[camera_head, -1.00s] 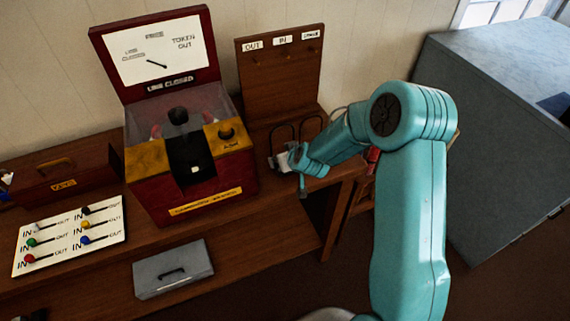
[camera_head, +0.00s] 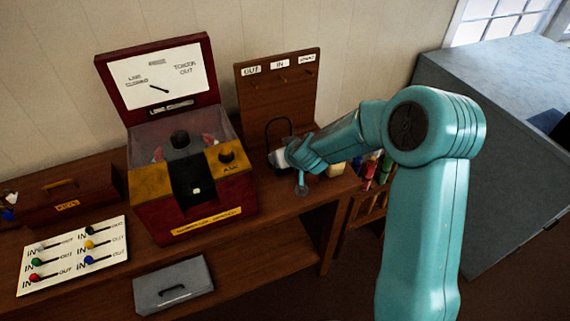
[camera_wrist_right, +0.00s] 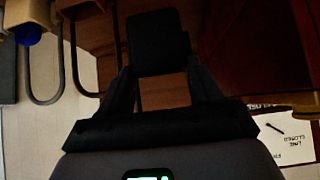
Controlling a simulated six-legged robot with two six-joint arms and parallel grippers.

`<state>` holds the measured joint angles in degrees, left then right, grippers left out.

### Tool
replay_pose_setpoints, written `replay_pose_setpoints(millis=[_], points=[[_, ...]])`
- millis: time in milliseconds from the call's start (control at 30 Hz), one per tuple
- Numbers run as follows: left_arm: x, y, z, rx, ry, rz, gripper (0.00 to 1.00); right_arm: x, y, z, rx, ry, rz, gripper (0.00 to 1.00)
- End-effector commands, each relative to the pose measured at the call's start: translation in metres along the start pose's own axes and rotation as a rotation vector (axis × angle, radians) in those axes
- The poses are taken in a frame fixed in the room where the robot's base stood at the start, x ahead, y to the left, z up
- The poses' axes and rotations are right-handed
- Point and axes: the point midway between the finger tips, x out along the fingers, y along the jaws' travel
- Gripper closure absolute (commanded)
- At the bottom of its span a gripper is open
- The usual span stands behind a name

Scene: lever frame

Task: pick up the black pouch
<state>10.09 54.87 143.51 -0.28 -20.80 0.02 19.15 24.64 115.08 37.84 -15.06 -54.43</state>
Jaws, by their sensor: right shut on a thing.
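The black pouch (camera_wrist_right: 158,40) shows in the right wrist view as a dark, squarish piece at the fingertips. My right gripper (camera_wrist_right: 162,78) is shut on it, with one finger at each side. In the head view my right gripper (camera_head: 280,158) is over the desk's right end, beside the red and yellow machine. I cannot make out the pouch in the head view; the gripper and arm cover that spot. Whether it touches the desk is unclear. My left gripper is not in view.
The red and yellow machine (camera_head: 195,205) stands close left of the gripper. A wooden peg board (camera_head: 278,95) and a wire hoop (camera_head: 268,130) are behind it. A pale object (camera_head: 337,169) and coloured items (camera_head: 374,172) lie right. A grey box (camera_head: 173,285) is in front.

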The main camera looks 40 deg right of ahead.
Motion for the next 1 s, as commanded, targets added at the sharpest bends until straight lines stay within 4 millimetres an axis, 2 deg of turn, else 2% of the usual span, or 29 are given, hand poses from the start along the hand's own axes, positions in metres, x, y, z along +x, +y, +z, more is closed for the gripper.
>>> replay_pose_setpoints(millis=[33, 133, 200, 600, 1000], points=[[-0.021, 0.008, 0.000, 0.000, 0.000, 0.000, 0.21, -0.021, 0.000, -0.022, 0.000, 0.005, 0.001, 0.77], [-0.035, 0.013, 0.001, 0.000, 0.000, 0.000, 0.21, -0.043, 0.000, -0.044, 0.003, 0.007, 0.000, 0.77], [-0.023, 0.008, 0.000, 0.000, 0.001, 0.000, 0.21, -0.040, 0.001, -0.041, 0.002, 0.004, 0.004, 0.77], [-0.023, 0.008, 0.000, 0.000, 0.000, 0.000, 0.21, -0.067, 0.001, -0.068, 0.000, 0.004, 0.003, 0.77], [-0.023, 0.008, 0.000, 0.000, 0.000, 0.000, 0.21, -0.072, 0.000, -0.072, -0.001, 0.001, 0.000, 0.77]])
